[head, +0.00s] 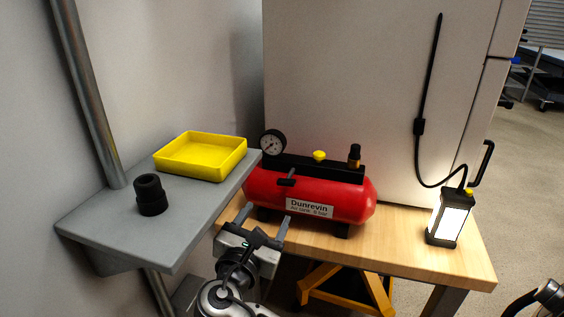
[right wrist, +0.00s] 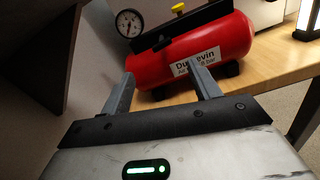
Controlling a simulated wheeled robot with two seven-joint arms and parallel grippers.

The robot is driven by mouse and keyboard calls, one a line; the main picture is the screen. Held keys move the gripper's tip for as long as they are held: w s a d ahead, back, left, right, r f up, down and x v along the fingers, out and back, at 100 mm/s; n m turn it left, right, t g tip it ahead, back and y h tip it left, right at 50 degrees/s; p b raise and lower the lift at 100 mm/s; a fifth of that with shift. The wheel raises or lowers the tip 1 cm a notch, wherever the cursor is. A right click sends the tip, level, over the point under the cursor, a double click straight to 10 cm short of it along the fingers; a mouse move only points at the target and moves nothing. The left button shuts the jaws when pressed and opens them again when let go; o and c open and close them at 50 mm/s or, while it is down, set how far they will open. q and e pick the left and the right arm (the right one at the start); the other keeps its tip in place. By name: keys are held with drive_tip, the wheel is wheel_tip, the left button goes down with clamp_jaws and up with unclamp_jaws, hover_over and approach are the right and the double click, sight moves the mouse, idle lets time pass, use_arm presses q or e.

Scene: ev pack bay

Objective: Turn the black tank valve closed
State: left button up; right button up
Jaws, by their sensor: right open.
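The red air tank (head: 335,198) lies on the wooden bench, with a white label reading "Dunrevin". A small black valve lever (head: 287,182) sticks out at the tank's upper front, left of the label. In the right wrist view the red tank (right wrist: 205,50) fills the upper middle; a dark lever-like part (right wrist: 158,44) shows on it, but its angle is hard to judge. My right gripper (head: 261,220) is in front of and below the tank's left half, fingers pointing toward it. My left gripper is not in view.
A pressure gauge (head: 272,143), a yellow knob (head: 319,156) and a black fitting (head: 354,156) top the tank. A grey shelf (head: 100,220) at left holds a yellow tray (head: 240,160) and a black cylinder (head: 151,195). A lit lamp (head: 450,216) stands on the bench (head: 400,250) at right.

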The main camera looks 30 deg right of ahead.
sight(285, 183)
drive_tip(key=w+d+n, duration=0.1)
drive_tip(key=w+d, duration=0.2)
drive_tip(key=w+d+n, duration=0.1)
drive_tip(key=w+d, duration=0.2)
drive_tip(key=d, duration=0.1)
drive_tip(key=w+d+n+p, duration=0.1)
drive_tip(key=w+d, duration=0.2)
drive_tip(key=d, duration=0.1)
drive_tip(key=shift+n, duration=0.3)
